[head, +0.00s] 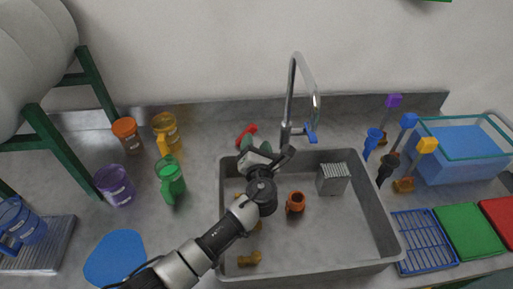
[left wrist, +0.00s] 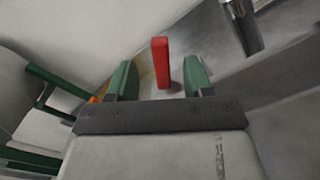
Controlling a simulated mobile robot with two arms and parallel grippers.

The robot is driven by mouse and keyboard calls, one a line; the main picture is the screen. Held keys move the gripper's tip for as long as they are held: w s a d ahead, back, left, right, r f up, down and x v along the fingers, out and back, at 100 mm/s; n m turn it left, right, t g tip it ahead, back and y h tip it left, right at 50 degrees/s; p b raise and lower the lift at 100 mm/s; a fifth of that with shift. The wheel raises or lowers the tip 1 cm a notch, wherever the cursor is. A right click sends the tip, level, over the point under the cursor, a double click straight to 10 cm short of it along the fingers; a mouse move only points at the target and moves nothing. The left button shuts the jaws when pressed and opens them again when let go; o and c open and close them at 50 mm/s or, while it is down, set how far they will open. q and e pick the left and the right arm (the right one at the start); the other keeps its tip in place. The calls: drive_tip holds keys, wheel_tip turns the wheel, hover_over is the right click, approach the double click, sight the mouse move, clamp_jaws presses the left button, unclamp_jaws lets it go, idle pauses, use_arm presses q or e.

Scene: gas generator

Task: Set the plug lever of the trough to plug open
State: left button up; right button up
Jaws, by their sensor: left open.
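The trough (head: 380,200) is a grey sink basin set in the counter. A red lever (head: 246,131) stands behind its back left rim; I take it to be the plug lever. My left gripper (head: 255,147) is just in front of the lever, over the basin's back left corner. In the left wrist view the red lever (left wrist: 161,62) stands upright between the two green fingers of my left gripper (left wrist: 158,82), which is open. I cannot tell whether a finger touches the lever. The lever's base is partly hidden. My right gripper is not in view.
A tall metal faucet (head: 291,95) with a blue handle stands right of the lever. An orange jug (head: 295,202) and a grey ribbed block (head: 333,179) are in the basin. Green (head: 171,180) and yellow (head: 166,132) mugs stand left. A blue water tank (head: 460,155) is at right.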

use_arm(q)
drive_tip(key=shift+s, duration=0.9)
